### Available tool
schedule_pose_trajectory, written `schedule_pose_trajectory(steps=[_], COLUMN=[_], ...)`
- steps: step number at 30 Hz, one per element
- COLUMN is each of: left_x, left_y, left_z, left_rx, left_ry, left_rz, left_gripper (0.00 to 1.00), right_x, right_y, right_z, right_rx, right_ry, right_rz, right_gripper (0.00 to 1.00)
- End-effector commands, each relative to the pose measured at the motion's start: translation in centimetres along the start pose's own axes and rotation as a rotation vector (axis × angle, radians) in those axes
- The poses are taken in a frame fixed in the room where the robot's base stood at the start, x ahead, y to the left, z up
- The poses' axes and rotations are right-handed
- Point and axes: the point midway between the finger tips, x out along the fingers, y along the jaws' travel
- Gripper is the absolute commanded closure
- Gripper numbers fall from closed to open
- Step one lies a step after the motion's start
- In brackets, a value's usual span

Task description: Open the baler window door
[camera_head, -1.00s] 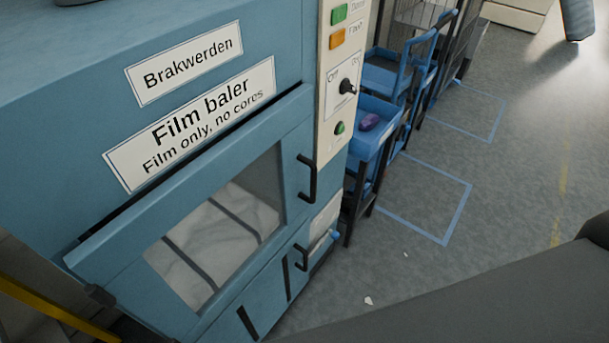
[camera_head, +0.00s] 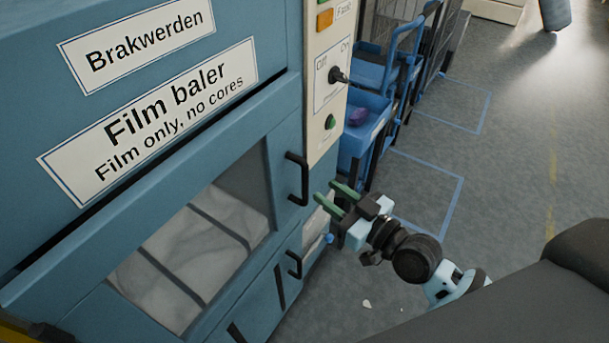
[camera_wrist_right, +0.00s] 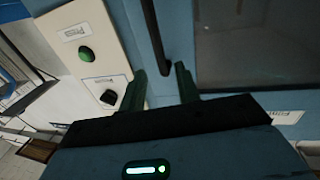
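The baler window door (camera_head: 255,150) is a blue framed panel with a clear pane on the front of the blue film baler. It looks shut. Its black bar handle (camera_head: 304,180) stands upright near the door's right edge. My right gripper (camera_head: 325,190) is open, with two green fingers apart and empty, just right of the handle. In the right wrist view, the black handle (camera_wrist_right: 154,35) lies ahead of the gap between the fingers (camera_wrist_right: 160,72), apart from them. My left gripper does not show.
A cream control panel (camera_head: 324,95) with buttons and a switch stands right of the door. A second black handle (camera_head: 294,264) sits lower down. Blue carts (camera_head: 365,130) stand behind on the right. The grey floor (camera_head: 420,185) there is mostly clear.

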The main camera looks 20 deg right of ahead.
Motion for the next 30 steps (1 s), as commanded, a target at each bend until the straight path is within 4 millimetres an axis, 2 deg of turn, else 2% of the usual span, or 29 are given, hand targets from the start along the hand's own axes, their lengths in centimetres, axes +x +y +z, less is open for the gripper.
schedule_pose_trajectory(steps=[5,18,23,30], left_x=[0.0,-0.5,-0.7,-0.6], left_y=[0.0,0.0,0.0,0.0], left_z=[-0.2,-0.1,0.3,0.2], left_rx=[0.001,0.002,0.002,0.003], left_ry=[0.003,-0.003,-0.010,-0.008], left_rz=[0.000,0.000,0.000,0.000], left_gripper=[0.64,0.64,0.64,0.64], right_x=[1.0,6.9,7.7,7.8], right_y=[0.0,0.0,0.0,0.0], right_z=[-0.1,-0.1,0.0,0.1], right_rx=[0.000,0.001,0.001,0.000], right_ry=[0.003,0.001,0.000,-0.001], right_rz=[0.002,0.002,0.001,0.001], right_gripper=[0.68,0.68,0.68,0.68])
